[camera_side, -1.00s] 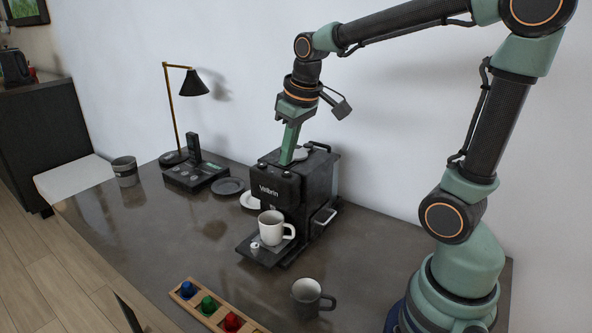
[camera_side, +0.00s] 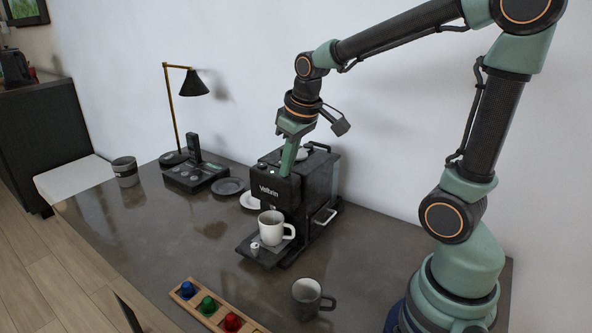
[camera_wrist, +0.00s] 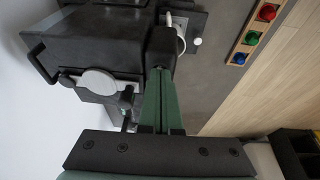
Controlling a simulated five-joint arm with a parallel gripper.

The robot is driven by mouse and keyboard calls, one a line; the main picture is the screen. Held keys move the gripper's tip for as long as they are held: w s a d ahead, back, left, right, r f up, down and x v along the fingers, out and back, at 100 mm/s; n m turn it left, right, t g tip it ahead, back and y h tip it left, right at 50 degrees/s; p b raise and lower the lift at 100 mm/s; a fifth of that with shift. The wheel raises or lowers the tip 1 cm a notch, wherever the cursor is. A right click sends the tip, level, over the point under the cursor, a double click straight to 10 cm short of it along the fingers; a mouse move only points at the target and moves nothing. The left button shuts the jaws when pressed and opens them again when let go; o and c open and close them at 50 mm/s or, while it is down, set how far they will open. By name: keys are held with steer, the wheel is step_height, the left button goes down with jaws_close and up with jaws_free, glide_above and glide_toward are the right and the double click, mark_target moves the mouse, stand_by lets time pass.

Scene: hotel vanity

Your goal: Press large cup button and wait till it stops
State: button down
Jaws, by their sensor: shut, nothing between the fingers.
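The black coffee machine (camera_side: 316,185) stands on the vanity top and also shows in the wrist view (camera_wrist: 95,45). A white mug (camera_side: 270,229) sits upright on its drip tray (camera_side: 247,245), below the spout. My gripper (camera_side: 284,174) is shut and empty, its green fingertips down at the machine's top front edge. In the wrist view the closed fingers (camera_wrist: 160,74) reach the dark front block of the machine. The button under the tips is hidden. A small green light (camera_side: 272,170) shows on the top front edge, left of the fingers.
A wooden holder (camera_side: 219,317) with blue, green and red capsules lies at the front. A grey mug (camera_side: 308,299) stands to its right. A black desk phone (camera_side: 196,177), lamp (camera_side: 195,84), dark saucer (camera_side: 228,186) and grey cup (camera_side: 124,171) are left of the machine.

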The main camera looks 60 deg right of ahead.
steer(key=shift+s+f, duration=0.2)
steer(key=shift+f, duration=0.3)
steer(key=shift+r, duration=0.5)
steer(key=w+v, duration=0.1)
steer(key=v, duration=1.2)
steer(key=shift+w+r, duration=0.2)
steer(key=shift+r, duration=0.4)
steer(key=s+a+f+t, duration=0.1)
steer(key=s+a+f, duration=0.1)
steer(key=f, duration=0.3)
steer(key=s+a+f+t, duration=0.1)
steer(key=s+a+f, duration=0.2)
steer(key=f, duration=0.2)
steer(key=shift+a+y, duration=0.3)
steer(key=shift+a, duration=0.05)
stand_by(3.8)
